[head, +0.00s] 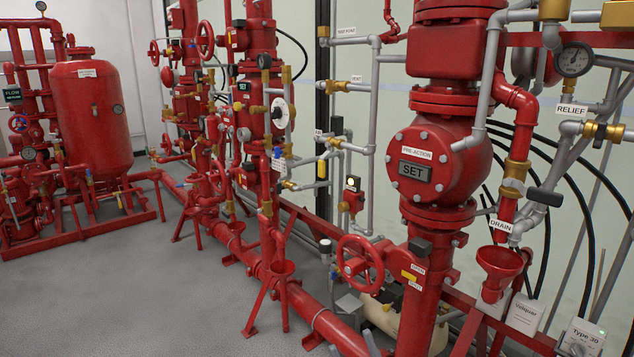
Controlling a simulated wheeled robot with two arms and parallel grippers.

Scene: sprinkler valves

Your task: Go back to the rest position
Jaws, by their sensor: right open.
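My left gripper is not in view. The nearest valve assembly is the red pre-action valve (420,165), with a black SET plate on its round cover. A red handwheel (360,264) sits low on its left side.
A drain funnel (498,268) and a black-handled drain valve (545,197) stand at right. White boxes (581,340) sit low at bottom right. More red valve risers (255,95) and a red tank (92,112) stand further left. Grey floor (185,300) is clear at lower left.

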